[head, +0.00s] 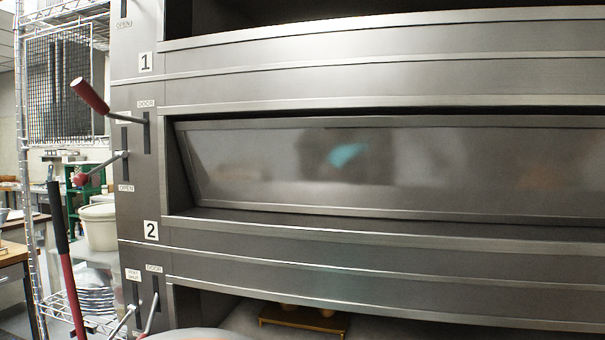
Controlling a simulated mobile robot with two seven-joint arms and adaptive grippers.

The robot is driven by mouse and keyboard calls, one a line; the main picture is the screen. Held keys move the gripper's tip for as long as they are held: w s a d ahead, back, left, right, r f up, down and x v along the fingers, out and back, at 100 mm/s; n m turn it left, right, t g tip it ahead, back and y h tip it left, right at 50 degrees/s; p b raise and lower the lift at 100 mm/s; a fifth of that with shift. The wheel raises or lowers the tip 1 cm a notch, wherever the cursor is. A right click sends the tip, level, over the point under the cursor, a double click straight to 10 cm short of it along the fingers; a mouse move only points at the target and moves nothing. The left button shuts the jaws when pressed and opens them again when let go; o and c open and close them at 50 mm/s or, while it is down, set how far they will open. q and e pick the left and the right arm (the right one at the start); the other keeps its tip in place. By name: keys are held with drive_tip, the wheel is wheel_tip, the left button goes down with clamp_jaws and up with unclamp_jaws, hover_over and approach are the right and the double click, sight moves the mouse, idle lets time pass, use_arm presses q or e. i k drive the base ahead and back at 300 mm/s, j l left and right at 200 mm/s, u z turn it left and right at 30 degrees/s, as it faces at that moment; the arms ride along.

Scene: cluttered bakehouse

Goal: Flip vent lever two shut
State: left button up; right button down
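The vent lever of deck two (104,165) is a short metal rod with a red knob on the left panel of the oven, above the number 2 plate (151,231). It comes out of the upper-middle part of its dark slot and slants down to the left. An OPEN label (126,188) is below the slot; the label at the slot's top is mostly hidden by the door lever. That door lever (92,96), with a long dark red grip, angles up to the left from the slot marked DOOR. Neither of my grippers is in view.
Deck two's reflective door panel (390,165) spans the oven front. Lower levers (148,308) stick out at the bottom. A red rod with a black end (66,260) stands at left, before a wire rack (30,200) and a white tub (98,227).

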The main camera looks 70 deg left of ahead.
sight(81, 179)
drive_tip(key=k+l+u, duration=0.15)
drive_tip(key=u, duration=3.2)
